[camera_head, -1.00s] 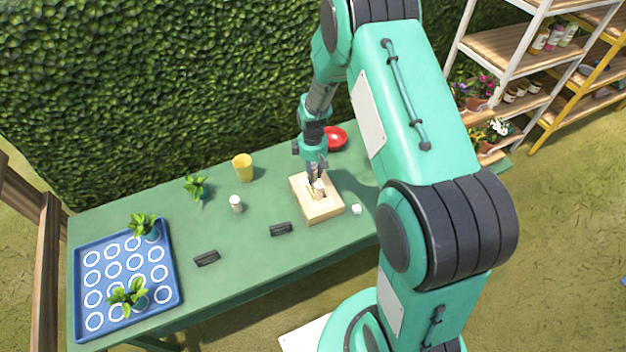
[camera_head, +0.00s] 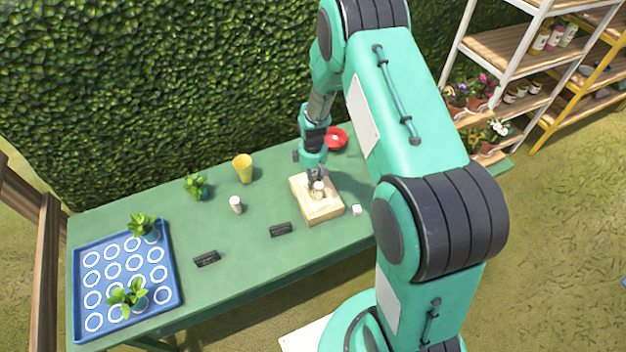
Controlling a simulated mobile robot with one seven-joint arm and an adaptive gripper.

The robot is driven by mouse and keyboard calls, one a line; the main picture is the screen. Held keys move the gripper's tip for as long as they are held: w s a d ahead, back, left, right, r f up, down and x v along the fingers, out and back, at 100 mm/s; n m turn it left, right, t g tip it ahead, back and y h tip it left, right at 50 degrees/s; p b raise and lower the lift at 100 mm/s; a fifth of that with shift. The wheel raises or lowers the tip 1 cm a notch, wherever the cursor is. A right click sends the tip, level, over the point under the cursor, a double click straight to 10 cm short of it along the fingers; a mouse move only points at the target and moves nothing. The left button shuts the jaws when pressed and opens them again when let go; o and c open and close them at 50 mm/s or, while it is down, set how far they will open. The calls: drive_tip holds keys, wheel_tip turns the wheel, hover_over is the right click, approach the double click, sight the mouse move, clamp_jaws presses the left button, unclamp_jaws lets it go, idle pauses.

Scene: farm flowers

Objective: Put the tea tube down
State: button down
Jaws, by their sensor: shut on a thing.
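My gripper (camera_head: 315,182) points down over a light wooden block (camera_head: 325,212) on the green table. It is shut on a small whitish tube (camera_head: 319,188), which I take for the tea tube. The tube is upright at the middle of the block, and its lower end is hard to make out. I cannot tell whether it touches the block or sits in a recess. Another small white tube (camera_head: 236,205) stands upright on the table left of the block.
A yellow cup (camera_head: 242,168), a red bowl (camera_head: 336,139) and a small plant (camera_head: 195,187) stand toward the back. A white piece (camera_head: 357,210) lies right of the block. Two black labels (camera_head: 281,229) lie in front. A blue tray (camera_head: 172,272) with plants is at left.

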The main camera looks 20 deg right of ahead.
drive_tip(key=shift+f, duration=0.2)
drive_tip(key=c, duration=1.4)
unclamp_jaws()
drive_tip(key=shift+r, duration=0.15)
wheel_tip(320, 180, up, 12)
drive_tip(key=shift+r+p, duration=0.1)
drive_tip(key=shift+p, duration=0.4)
